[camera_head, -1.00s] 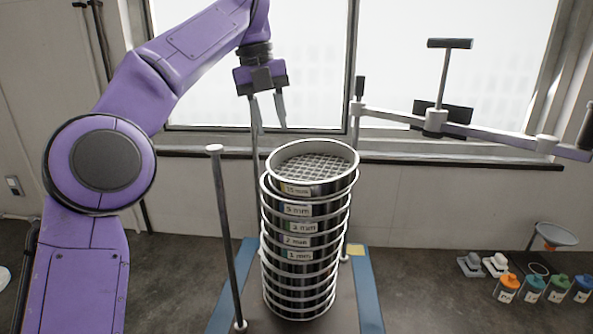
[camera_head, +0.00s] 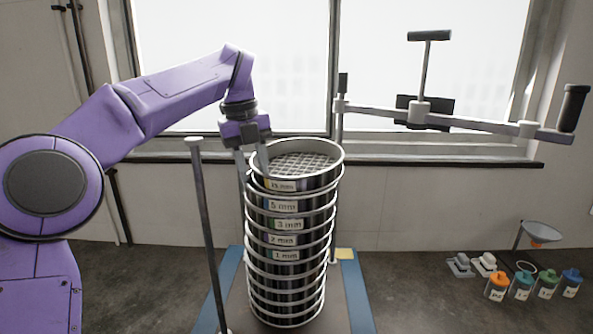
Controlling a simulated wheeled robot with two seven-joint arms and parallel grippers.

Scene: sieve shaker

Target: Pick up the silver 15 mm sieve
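The silver 15 mm sieve (camera_head: 312,182) is the top one of a tall stack, with a wire mesh floor and a "15 mm" label on its front. It sits slightly off to the right on the ring below. My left gripper (camera_head: 252,166) points down at the sieve's left rim. Its fingers look spread, one outside the rim and one over the inner side. I cannot tell whether either finger touches the wall. My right gripper is not in view.
Sieves labelled 5, 3, 2 and 1 mm (camera_head: 288,255) are stacked below on the shaker. An upright rod (camera_head: 205,230) stands left of the stack. The shaker's clamp bar (camera_head: 470,122) swings out right. Coloured-lid jars (camera_head: 497,288) and a funnel (camera_head: 541,232) stand at lower right.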

